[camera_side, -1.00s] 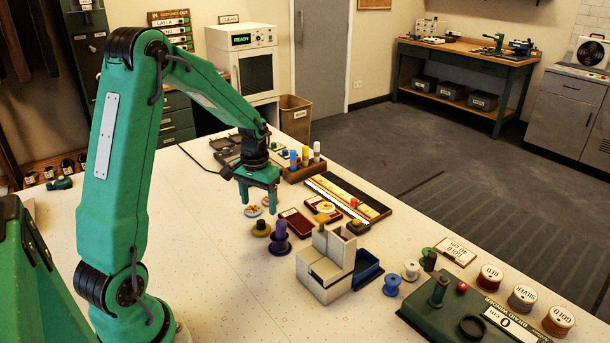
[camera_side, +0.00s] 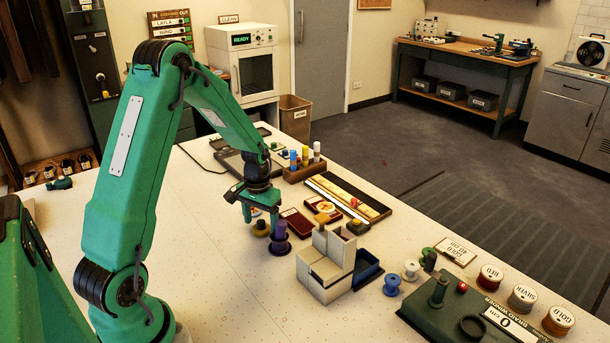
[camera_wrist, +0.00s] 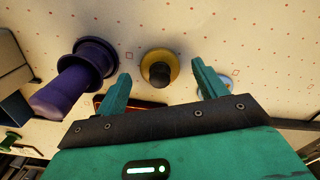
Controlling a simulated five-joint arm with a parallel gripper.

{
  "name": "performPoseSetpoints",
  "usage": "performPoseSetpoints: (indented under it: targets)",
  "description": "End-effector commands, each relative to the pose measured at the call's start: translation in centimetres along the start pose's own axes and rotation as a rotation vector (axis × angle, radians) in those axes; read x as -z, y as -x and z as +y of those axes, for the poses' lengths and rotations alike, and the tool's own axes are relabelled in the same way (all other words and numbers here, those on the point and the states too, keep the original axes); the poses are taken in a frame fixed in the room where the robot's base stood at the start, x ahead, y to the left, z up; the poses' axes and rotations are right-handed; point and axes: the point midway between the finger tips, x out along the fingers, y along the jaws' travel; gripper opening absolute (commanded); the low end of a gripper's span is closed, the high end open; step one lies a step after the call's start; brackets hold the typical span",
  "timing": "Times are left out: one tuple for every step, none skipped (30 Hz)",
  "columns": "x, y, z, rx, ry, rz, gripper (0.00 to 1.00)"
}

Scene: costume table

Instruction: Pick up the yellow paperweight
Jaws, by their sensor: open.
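The yellow paperweight (camera_wrist: 175,61), a round yellow disc with a dark knob, sits upright on the pale table in the wrist view, between and just beyond my fingertips. In the side view the yellow paperweight (camera_side: 261,229) is low beside the purple one and partly behind my fingers. My gripper (camera_wrist: 161,72) is open and empty, with one finger on each side of the knob in the wrist view. In the side view my gripper (camera_side: 260,214) hangs pointing down, close over the paperweight. I cannot tell whether it touches.
A purple paperweight (camera_side: 280,236) stands close on the right in the side view; it is also left of my fingers in the wrist view (camera_wrist: 80,72). A dark red case (camera_side: 296,222) and a grey block stand (camera_side: 325,272) are nearby.

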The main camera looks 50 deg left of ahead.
Motion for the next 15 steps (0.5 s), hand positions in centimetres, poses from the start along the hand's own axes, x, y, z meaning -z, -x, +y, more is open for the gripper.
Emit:
performPoseSetpoints:
  targets:
    - [-0.02,-0.39,0.00,0.000,0.000,-0.001,0.71]
    - [-0.02,-0.55,0.00,0.000,0.000,0.000,0.71]
    - [-0.01,-0.71,0.00,0.000,0.000,0.000,0.71]
    - [-0.01,-0.79,0.00,0.000,0.000,0.000,0.71]
    - [-0.01,-0.84,0.00,0.000,0.000,0.000,0.71]
    - [-0.01,-0.86,0.00,0.000,0.000,0.000,0.71]
    - [-0.01,-0.86,0.00,0.000,0.000,0.001,0.71]
    - [0.00,-0.85,0.00,0.000,0.000,0.001,0.71]
    - [0.00,-0.84,0.00,0.000,0.000,0.001,0.71]
    - [0.00,-0.83,0.00,0.000,0.000,0.001,0.71]
    - [0.00,-0.83,0.00,0.000,0.000,0.001,0.71]
    - [0.00,-0.82,0.00,0.000,0.000,0.001,0.71]
    - [0.01,-0.82,0.00,0.000,0.000,0.001,0.71]
    - [0.01,-0.81,0.00,0.000,0.000,0.001,0.71]
    - [0.01,-0.81,0.00,0.000,0.000,0.001,0.71]
